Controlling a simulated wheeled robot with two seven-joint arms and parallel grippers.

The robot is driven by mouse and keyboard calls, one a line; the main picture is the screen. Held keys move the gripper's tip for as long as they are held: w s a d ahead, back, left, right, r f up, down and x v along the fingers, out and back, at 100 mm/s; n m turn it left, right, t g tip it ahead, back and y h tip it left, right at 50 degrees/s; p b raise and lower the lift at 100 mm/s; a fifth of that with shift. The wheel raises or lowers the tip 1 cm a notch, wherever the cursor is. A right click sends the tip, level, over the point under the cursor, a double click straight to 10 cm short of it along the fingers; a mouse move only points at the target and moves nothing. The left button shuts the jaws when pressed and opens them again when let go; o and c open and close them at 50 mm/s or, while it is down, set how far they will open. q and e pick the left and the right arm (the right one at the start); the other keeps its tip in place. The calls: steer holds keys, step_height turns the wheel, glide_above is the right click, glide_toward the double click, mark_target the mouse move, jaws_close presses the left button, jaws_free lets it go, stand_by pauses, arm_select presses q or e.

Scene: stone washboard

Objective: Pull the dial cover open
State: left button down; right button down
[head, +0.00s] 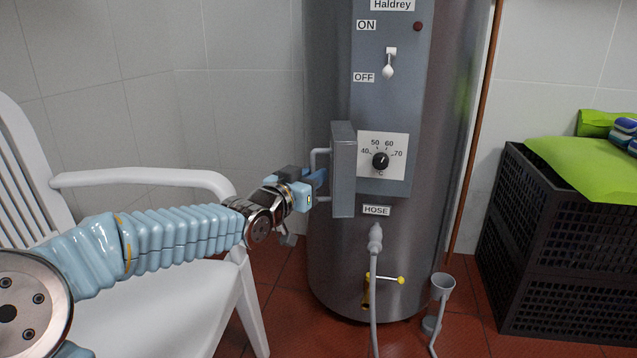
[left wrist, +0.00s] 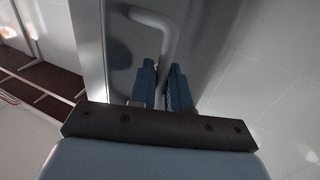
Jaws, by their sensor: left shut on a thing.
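The grey dial cover (head: 343,172) stands swung out on the left side of the dial panel (head: 368,145), seen nearly edge-on. The black temperature dial (head: 380,161) is uncovered on its white plate. A grey bar handle (head: 318,153) sticks out from the cover's left face. My left gripper (head: 319,180) is shut on the handle, its blue fingers around the bar. In the left wrist view, the curved end of the handle (left wrist: 166,22) runs down between the fingers (left wrist: 163,84); their tips partly hide the grip. My right gripper is not in view.
The cover sits on a tall grey boiler (head: 330,255) with an on/off switch (head: 389,63) and a hose (head: 375,290) below. A white plastic chair (head: 180,290) stands at left, under and behind my left arm. Black crates (head: 560,260) stand at right.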

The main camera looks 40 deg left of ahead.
mark_target(313, 158)
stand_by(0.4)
arm_select(q)
steer(key=c, duration=1.3)
jaws_free()
steer(key=shift+r, duration=0.15)
steer(key=shift+r, duration=0.4)
steer(key=r, duration=0.1)
steer(key=r+p, duration=0.1)
steer(key=r, duration=0.1)
steer(key=shift+s+d+r, duration=0.1)
steer(key=shift+s+d, duration=0.05)
steer(key=shift+s, duration=0.05)
steer(key=s+d+r+p, duration=0.3)
steer(key=s+d+r, duration=0.5)
steer(key=s, duration=0.2)
steer(key=shift+s+d+r, duration=0.25)
steer(key=shift+r, duration=0.15)
steer(key=shift+c, duration=0.5)
